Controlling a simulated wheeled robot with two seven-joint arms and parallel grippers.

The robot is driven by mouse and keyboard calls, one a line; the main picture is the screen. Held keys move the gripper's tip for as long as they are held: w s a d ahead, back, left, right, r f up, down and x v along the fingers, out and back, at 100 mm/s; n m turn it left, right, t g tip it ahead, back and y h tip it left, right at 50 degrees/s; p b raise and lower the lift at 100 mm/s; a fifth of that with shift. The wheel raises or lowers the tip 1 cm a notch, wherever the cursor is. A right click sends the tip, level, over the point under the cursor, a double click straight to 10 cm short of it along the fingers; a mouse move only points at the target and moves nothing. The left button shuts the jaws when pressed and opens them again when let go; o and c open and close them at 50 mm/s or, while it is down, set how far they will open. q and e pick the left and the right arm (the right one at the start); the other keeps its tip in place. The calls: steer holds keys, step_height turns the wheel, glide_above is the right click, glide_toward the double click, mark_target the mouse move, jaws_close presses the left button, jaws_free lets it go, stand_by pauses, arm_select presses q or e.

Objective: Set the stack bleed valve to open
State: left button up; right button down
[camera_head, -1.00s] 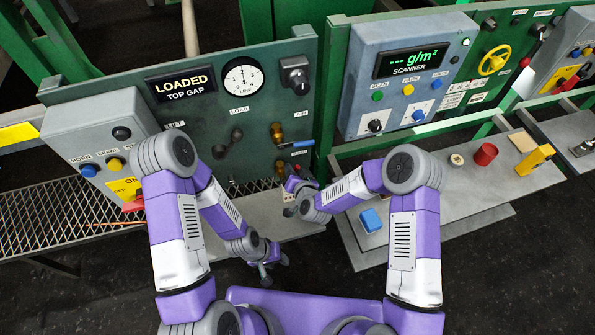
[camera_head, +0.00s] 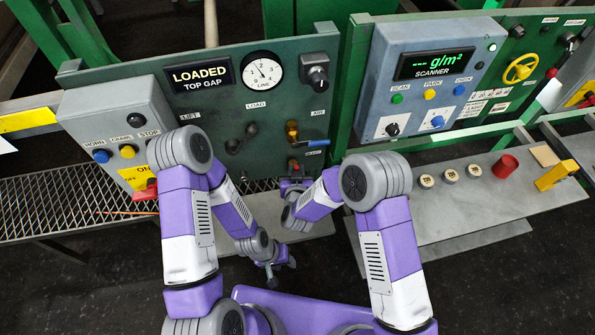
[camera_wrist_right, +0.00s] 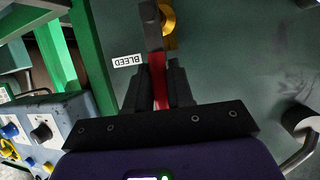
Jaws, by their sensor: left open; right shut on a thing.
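The bleed valve is low on the green panel in the head view (camera_head: 294,166), below the valve with the blue lever (camera_head: 317,143). In the right wrist view its red handle (camera_wrist_right: 160,92) lies between the dark fingers of my right gripper (camera_wrist_right: 160,88), beside the BLEED label (camera_wrist_right: 128,61). The gripper is shut on this handle. A dark part and a yellow brass part (camera_wrist_right: 168,25) show beyond the fingertips. In the head view my right gripper (camera_head: 294,184) is at the panel's lower edge, partly hidden by my arm. My left gripper (camera_head: 279,268) is open and empty, low and away from the panel.
A grey button box (camera_head: 110,120) stands left of the panel. The line gauge (camera_head: 262,71) and a black knob (camera_head: 316,72) are above the valves. A grey scanner box (camera_head: 425,75) is to the right. A shelf (camera_head: 450,215) holds several small pieces, a red cylinder (camera_head: 505,166) and a yellow block (camera_head: 556,175).

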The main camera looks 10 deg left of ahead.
steer(key=shift+s+f, duration=0.1)
steer(key=c, duration=1.1)
jaws_free()
steer(key=shift+a, duration=0.1)
steer(key=v, duration=0.7)
steer(key=shift+s+r, duration=0.2)
